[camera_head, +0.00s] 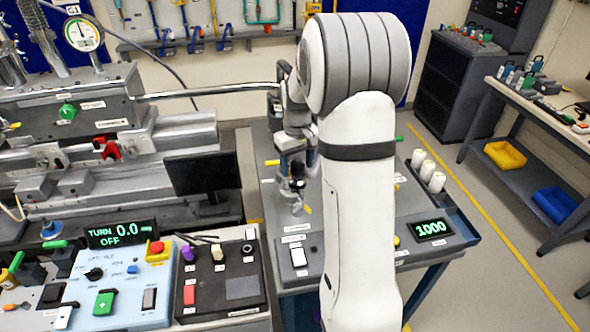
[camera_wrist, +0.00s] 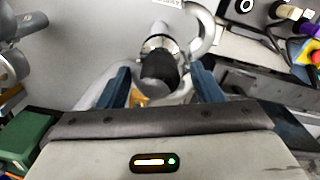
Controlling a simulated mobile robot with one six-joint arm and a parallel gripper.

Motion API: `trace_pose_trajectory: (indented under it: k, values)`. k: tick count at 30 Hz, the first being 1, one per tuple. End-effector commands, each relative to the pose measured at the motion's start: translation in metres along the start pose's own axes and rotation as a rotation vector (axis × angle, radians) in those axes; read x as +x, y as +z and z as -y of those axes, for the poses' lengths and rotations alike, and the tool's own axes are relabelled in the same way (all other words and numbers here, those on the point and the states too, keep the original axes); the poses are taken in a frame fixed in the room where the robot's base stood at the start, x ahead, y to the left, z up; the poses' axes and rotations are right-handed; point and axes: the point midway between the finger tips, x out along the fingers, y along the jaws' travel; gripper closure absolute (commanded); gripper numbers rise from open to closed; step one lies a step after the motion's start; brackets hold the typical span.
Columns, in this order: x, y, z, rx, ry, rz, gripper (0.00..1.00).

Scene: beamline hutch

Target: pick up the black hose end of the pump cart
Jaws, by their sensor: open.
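The black hose end (camera_wrist: 158,72) sits on a silver metal collar near the middle of the wrist view. My gripper (camera_wrist: 160,88) is open, with one blue finger on each side of the hose end in that view. Gaps show between it and both fingers; its depth between them is hard to judge. In the head view my gripper (camera_head: 297,165) is low over the grey pump cart (camera_head: 270,196), with a small dark piece just below it. My arm hides the middle of the cart.
The cart carries a green "1000" display (camera_head: 432,228) and several white cylinders (camera_head: 428,170). A curved light pipe (camera_wrist: 205,35) is close beside the hose end. A blue control panel (camera_head: 120,288) and a black switch box (camera_head: 222,278) stand left.

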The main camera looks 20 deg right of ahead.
Motion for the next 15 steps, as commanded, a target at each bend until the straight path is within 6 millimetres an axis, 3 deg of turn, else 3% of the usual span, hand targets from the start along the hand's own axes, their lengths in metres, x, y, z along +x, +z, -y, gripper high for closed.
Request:
trace_pose_trajectory:
  k: [6,15]
  values:
    - [0.0012,0.0002,-0.0003,0.001,0.0,-0.001,0.41]
    - [0.0009,0.0003,-0.0006,0.001,0.0,-0.001,0.64]
